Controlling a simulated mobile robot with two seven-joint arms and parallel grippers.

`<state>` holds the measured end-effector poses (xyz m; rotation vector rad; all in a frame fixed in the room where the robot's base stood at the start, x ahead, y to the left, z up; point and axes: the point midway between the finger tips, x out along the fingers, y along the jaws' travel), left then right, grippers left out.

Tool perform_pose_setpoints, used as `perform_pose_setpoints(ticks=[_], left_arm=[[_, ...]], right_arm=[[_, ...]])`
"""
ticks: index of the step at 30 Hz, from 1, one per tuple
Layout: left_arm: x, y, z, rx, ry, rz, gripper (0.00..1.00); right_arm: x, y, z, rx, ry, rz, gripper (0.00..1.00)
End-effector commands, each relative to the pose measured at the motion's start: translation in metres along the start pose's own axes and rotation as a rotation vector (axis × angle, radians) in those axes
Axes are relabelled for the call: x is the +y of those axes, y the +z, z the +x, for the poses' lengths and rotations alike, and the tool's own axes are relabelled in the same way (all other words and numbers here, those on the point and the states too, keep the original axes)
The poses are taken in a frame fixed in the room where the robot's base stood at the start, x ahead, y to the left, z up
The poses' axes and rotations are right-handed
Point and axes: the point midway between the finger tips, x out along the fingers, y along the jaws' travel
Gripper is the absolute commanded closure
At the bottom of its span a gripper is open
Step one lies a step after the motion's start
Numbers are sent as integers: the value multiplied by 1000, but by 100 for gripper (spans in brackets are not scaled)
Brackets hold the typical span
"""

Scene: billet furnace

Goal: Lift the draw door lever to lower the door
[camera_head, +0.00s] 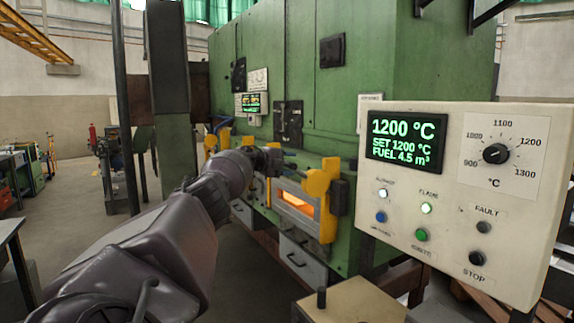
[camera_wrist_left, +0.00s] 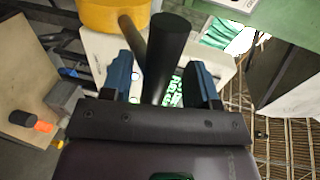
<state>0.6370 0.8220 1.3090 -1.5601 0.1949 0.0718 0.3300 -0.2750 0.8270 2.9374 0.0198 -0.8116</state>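The draw door lever shows in the left wrist view as a thick black rod (camera_wrist_left: 172,45), with a thinner dark bar beside it. My left gripper (camera_wrist_left: 162,82) has its two blue fingers apart, one on each side of the black rod, with gaps between. In the head view my left gripper (camera_head: 288,161) is at the furnace front, just above and left of the yellow door frame (camera_head: 327,218). Orange glow (camera_head: 296,201) shows within that frame. The lever is hard to make out there behind the gripper. My right gripper is not in view.
The green furnace (camera_head: 285,75) fills the middle. A control panel (camera_head: 460,230) stands close at the right, its display reading 1200 °C. A tan block with a black knob (camera_head: 350,302) is at the bottom. Open floor (camera_head: 85,215) lies at the left.

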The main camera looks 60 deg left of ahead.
Motion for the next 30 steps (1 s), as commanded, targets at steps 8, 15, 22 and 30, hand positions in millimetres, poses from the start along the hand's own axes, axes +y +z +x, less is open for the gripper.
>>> perform_pose_setpoints(ticks=[8, 15, 22, 30], left_arm=[[-1, 1, -8, 0, -4, 2, 50], [0, 2, -23, -1, 0, 2, 50], [2, 2, -41, -2, 2, 1, 50], [3, 2, -62, -2, 3, 1, 50]], right_arm=[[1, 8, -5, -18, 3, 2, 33], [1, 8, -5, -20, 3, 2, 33], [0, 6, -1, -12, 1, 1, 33], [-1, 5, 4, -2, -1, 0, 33]])
